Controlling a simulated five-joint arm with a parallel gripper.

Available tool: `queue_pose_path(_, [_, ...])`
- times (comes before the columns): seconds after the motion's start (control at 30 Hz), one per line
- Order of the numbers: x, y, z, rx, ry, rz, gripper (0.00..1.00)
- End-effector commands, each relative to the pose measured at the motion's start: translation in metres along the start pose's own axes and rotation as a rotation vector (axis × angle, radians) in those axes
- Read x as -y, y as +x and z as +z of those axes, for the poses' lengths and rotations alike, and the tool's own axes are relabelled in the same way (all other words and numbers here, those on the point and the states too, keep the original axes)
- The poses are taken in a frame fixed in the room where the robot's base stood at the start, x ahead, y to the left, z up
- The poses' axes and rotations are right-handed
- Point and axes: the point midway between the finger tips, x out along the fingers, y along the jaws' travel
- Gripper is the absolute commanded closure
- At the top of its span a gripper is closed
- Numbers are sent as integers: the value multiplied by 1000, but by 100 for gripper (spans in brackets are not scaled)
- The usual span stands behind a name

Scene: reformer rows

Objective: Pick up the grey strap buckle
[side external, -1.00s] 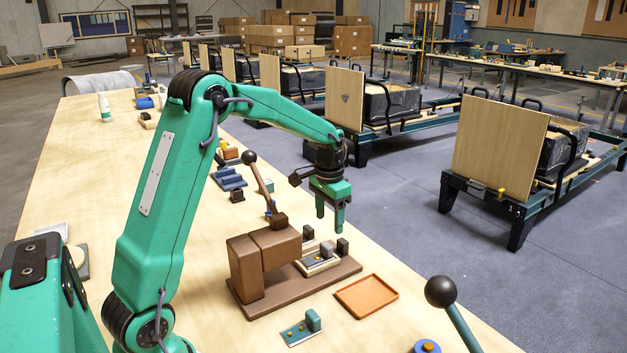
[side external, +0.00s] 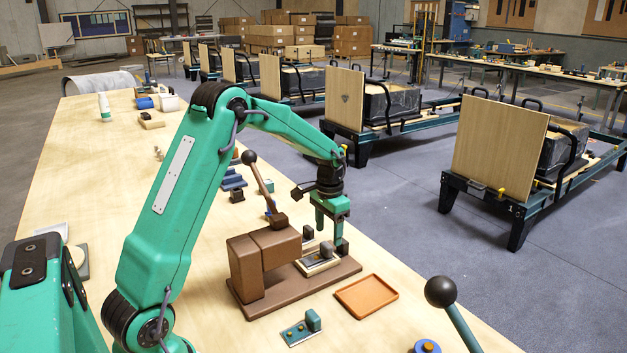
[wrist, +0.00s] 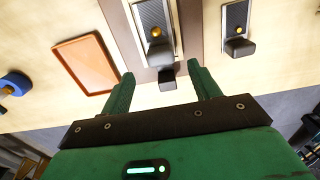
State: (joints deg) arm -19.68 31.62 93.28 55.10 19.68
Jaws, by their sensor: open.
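The grey strap buckle (side external: 326,250) appears as a dark grey block on a pale-edged plate, seated on the brown base of a lever press. In the wrist view the buckle (wrist: 159,54) has a textured grey strip and a yellow dot behind its block. My gripper (side external: 331,235) is open and points down just above the buckle's end of the base. In the wrist view my gripper (wrist: 161,77) has its two green fingers apart, with the buckle's block ahead of the gap. Nothing is held. Exact height above the buckle is hard to tell.
A small dark block (side external: 343,247) stands at the base's end, close to my fingers. The brown press body (side external: 262,265) and ball-topped lever (side external: 262,185) rise beside it. An orange tray (side external: 366,297) and a teal buckle-like piece (side external: 301,328) lie nearer the camera.

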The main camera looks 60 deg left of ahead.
Motion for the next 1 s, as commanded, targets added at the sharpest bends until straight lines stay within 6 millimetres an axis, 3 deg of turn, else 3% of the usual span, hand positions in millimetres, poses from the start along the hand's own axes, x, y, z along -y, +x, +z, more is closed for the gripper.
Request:
queue_pose_path(0.17, [0,9,1,3,0,1,38])
queue_pose_path(0.53, [2,48,2,3,0,1,38])
queue_pose_path(1.0, [2,52,1,0,0,0,38])
